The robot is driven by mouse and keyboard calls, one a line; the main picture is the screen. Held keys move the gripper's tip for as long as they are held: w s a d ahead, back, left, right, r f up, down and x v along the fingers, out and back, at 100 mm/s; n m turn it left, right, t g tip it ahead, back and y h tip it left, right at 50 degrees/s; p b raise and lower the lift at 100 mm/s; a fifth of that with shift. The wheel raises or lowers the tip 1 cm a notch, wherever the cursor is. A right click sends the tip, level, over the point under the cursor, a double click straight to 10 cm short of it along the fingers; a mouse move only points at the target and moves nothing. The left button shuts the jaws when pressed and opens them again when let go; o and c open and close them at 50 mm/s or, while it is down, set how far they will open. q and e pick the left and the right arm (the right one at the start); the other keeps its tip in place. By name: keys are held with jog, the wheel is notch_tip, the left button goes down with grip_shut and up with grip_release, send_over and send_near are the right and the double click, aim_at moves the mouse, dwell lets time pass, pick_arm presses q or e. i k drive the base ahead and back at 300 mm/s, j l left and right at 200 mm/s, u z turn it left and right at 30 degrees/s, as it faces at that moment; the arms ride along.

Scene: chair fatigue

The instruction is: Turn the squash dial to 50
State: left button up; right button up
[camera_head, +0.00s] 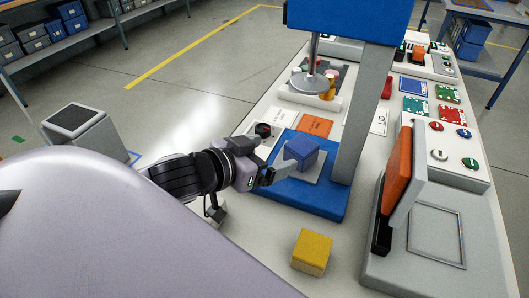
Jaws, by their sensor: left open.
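A small dark round knob (263,129), which looks like the squash dial, sits on the white panel at the left of the blue press (318,198). Its scale and setting are too small to read. My left gripper (272,163) reaches in from the left, just in front of the knob. It is open, and its fingers are near the left side of a blue cube (301,151) on the press plate. I cannot tell whether a finger touches the cube. My right gripper is not in view.
An orange card (316,124) lies behind the cube. A yellow cube (312,252) sits on the near tabletop.

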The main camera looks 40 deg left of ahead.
aim_at(263, 130)
jog(key=k+j, duration=0.1)
jog(key=k, duration=0.4)
jog(key=k+j, duration=0.1)
jog(key=k, duration=0.4)
